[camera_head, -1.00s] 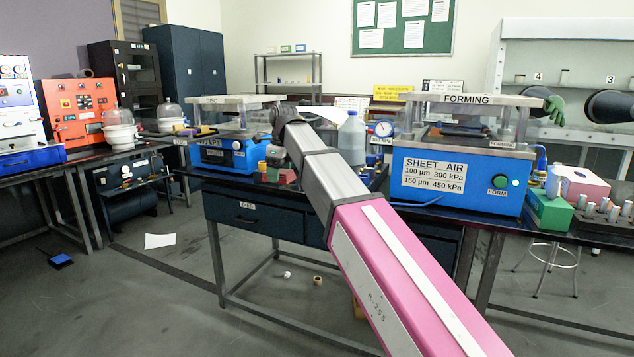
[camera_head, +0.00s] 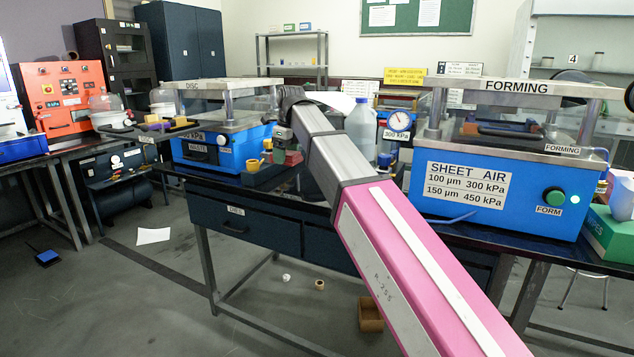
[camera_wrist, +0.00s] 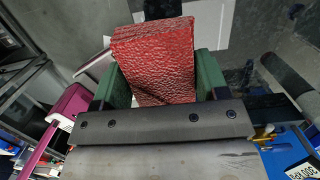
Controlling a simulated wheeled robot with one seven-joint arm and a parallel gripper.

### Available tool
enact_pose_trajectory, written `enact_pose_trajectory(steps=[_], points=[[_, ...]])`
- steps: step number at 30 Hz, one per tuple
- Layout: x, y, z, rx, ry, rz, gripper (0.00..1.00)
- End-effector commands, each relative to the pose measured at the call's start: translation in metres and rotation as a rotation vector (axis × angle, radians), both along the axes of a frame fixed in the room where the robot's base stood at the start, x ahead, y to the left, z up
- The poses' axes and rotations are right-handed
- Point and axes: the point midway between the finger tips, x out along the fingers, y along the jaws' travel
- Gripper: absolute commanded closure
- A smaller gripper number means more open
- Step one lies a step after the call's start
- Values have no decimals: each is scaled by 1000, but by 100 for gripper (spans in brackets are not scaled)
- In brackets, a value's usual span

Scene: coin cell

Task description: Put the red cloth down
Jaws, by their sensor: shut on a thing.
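The red cloth (camera_wrist: 153,60) fills the upper middle of the wrist view, a folded, wrinkled block. My gripper (camera_wrist: 162,72) is shut on it, with a green finger at each side. The cloth hides part of what lies beneath it. In the head view my gripper (camera_head: 287,156) is small at the end of my arm, by the disc machine at the table's left part. A bit of red shows there, and my arm partly hides the area. I cannot tell from the views whether the cloth touches any surface.
The blue disc machine (camera_head: 222,148) stands left of my gripper and the blue forming machine (camera_head: 498,190) stands right. A white bottle (camera_head: 361,128) and a gauge (camera_head: 398,122) stand between them. A white sheet (camera_head: 153,236) lies on the floor, and a brown box (camera_head: 370,316) is under the table.

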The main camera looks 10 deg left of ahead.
Motion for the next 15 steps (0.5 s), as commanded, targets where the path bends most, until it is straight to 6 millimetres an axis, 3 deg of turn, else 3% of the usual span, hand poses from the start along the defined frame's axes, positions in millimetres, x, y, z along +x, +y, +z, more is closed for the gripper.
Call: enact_pose_trajectory(steps=[9, 15], points=[[29, -57, -39, -1, 2, -2, 52], [43, -83, -56, 0, 0, -1, 52]])
